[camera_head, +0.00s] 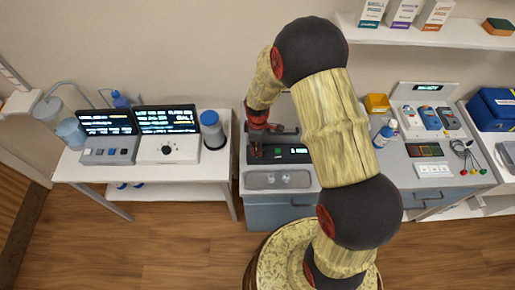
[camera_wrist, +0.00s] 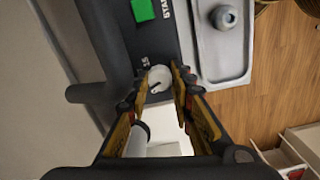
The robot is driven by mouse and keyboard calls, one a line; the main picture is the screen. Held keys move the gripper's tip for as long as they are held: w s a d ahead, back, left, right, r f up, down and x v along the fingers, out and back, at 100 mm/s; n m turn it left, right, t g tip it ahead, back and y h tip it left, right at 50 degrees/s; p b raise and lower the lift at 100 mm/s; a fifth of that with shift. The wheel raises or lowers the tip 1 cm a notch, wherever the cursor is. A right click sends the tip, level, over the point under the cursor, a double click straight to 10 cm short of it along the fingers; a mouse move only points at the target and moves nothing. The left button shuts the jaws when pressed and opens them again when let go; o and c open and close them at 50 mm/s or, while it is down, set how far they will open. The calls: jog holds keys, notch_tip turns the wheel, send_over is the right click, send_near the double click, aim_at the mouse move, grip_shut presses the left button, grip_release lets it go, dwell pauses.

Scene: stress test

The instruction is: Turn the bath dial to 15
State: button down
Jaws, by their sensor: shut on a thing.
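The bath (camera_head: 280,181) is a grey unit with a shallow metal tray and a black front panel (camera_head: 290,154) with green lit text. In the wrist view, the bath dial (camera_wrist: 160,76) is a small round pale knob with a dark mark. A printed 15 (camera_wrist: 145,61) shows beside its edge; I cannot tell exactly where the mark points. My gripper (camera_wrist: 160,93) has its fingertips on either side of the dial and is shut on it. In the head view my gripper (camera_head: 257,150) is at the panel's left end and hides the dial.
Left stands a white table (camera_head: 215,168) with two lit-screen instruments (camera_head: 168,135) and a blue-topped container (camera_head: 213,130). On the right are a bench with instruments (camera_head: 430,118), a blue-capped bottle (camera_head: 386,133) and a blue case (camera_head: 493,108). A shelf (camera_head: 400,35) hangs above.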

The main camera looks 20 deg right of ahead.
jog(key=m, duration=0.4)
jog(key=shift+m, duration=0.3)
jog(key=m, duration=0.3)
jog(key=shift+w+m+b, duration=0.1)
jog(key=shift+m+b, duration=0.2)
jog(key=shift+b, duration=0.05)
jog(key=m, duration=0.4)
jog(key=shift+m, duration=0.3)
jog(key=m, duration=0.4)
jog(key=c, duration=1.8)
grip_release()
jog(key=shift+r, duration=0.15)
